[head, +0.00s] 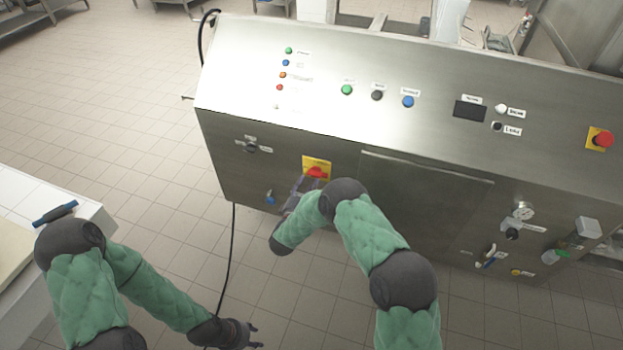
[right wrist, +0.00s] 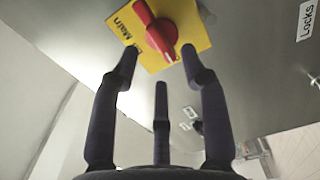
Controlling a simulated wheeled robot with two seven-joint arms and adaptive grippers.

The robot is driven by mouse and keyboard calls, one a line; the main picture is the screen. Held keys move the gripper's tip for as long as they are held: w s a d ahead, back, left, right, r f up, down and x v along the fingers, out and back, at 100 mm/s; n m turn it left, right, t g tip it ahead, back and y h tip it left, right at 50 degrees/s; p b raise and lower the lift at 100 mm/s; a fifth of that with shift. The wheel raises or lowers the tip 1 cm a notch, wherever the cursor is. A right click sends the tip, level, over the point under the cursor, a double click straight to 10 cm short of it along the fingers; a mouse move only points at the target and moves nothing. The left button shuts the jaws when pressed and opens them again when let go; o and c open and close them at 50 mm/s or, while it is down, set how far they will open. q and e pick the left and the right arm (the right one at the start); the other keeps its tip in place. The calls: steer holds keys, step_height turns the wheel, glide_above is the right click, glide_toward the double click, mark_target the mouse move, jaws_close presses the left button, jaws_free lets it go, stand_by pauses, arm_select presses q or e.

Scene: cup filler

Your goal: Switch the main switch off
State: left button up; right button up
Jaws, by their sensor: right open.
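The main switch is a red rotary knob on a yellow plate, low on the front of the steel machine. In the head view the knob (head: 316,172) is partly covered from below by my right gripper (head: 303,185). In the right wrist view the red knob (right wrist: 158,35) sits tilted on its plate (right wrist: 187,14), with the word "Main" at the left. My right gripper (right wrist: 160,58) is open, its fingertips around the knob and close to the plate. Contact cannot be told. My left gripper (head: 254,335) is open and empty, low over the floor.
The machine's sloped top panel (head: 240,92) bears several coloured buttons and lamps. A red emergency stop (head: 603,139) is at the far right. A black cable (head: 231,250) hangs near my left gripper. A white table (head: 60,190) stands at the left.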

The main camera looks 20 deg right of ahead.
steer(key=v, duration=0.7)
steer(key=shift+s+a, duration=0.1)
steer(key=shift+s, duration=0.05)
steer(key=s+f+m+g+y, duration=0.3)
steer(key=f+y, duration=0.1)
steer(key=f, duration=0.3)
steer(key=s+f+m+g+y, duration=0.2)
steer(key=s+f+m+y, duration=0.15)
steer(key=f, duration=0.35)
steer(key=s+a+f+m+g+y, duration=0.1)
steer(key=s+a+m+g+y, duration=0.1)
steer(key=s, duration=1.1)
steer(key=s+a+f+m+g+y, duration=0.1)
steer(key=s+m+g+y, duration=0.3)
steer(key=s, duration=0.9)
steer(key=f+m+g, duration=0.1)
steer(key=g, duration=0.2)
steer(key=shift+a+g, duration=0.3)
steer(key=shift+a, duration=0.1)
steer(key=shift+y, duration=0.25)
steer(key=shift+c, duration=0.6)
steer(key=shift+d, duration=0.1)
